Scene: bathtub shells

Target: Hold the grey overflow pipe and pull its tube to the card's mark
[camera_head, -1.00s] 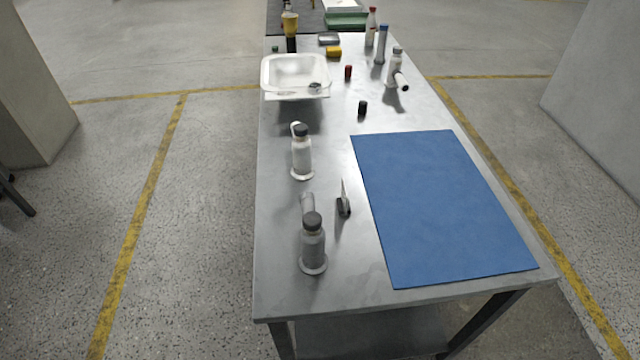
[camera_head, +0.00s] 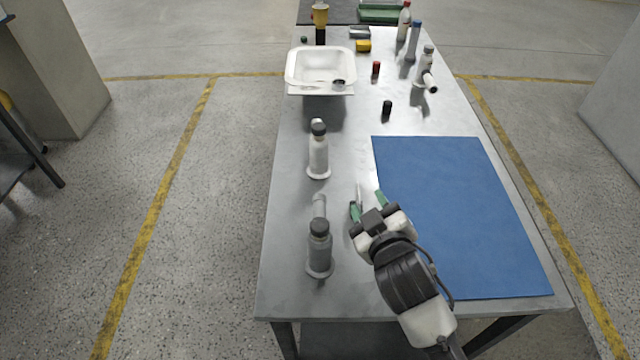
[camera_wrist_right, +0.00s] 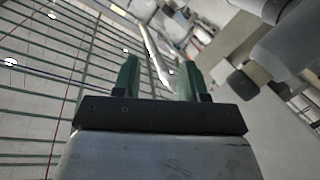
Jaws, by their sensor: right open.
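The grey overflow pipe (camera_head: 319,255) stands upright near the table's front left, with a dark cap, a round base flange and a pale side tube (camera_head: 320,206) behind it. A grey body with a dark cap, probably this pipe, shows at upper right in the wrist view (camera_wrist_right: 285,55). My right gripper (camera_head: 367,204) is open, right of the pipe and apart from it, its green fingers about a thin pale tool (camera_head: 359,196). The tool also shows between or beyond the fingers in the wrist view (camera_wrist_right: 155,55); contact is unclear. I cannot make out a marked card. My left gripper is out of view.
A white overflow pipe (camera_head: 318,155) stands behind the grey one; another (camera_head: 426,62) is at the back right. A blue mat (camera_head: 460,210) covers the right front. A white tub (camera_head: 320,68), a black cap (camera_head: 387,107) and bottles are farther back.

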